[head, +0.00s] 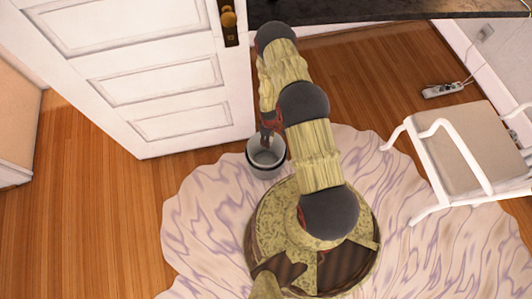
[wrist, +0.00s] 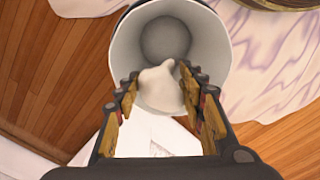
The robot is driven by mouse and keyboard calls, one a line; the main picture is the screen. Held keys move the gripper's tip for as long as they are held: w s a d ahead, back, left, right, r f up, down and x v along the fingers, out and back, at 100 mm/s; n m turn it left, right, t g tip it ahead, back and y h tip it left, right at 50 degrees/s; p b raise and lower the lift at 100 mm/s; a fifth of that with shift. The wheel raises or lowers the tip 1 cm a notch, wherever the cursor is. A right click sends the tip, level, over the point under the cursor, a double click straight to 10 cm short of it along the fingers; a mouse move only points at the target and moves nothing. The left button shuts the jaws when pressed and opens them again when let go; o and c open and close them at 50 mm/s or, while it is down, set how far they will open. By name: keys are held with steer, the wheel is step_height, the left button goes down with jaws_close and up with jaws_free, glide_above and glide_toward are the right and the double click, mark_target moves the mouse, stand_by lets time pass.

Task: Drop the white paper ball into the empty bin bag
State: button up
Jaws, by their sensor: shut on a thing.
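The white paper ball (wrist: 160,85) is a crumpled pale lump between my fingertips in the wrist view. My gripper (wrist: 161,84) is shut on it, one finger on each side. Behind the ball, the wrist view looks into the round bin (wrist: 125,52), with pale inner walls and a grey round bottom (wrist: 166,38). In the head view, my gripper (head: 268,138) points down over the bin (head: 266,172). The ball cannot be made out there. The ball overlaps the bin's opening; its exact height against the rim is unclear.
The bin stands on a pale wavy-edged rug (head: 195,200). A white door (head: 150,80) is close behind it on the left. A white-framed chair (head: 465,140) stands at the right, and a dark counter (head: 390,10) at the back. Wooden floor (head: 90,220) is clear at the left.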

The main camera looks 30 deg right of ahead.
steer(key=o, duration=0.9)
steer(key=shift+r, duration=0.15)
step_height(320, 180, up, 12)
stand_by(0.7)
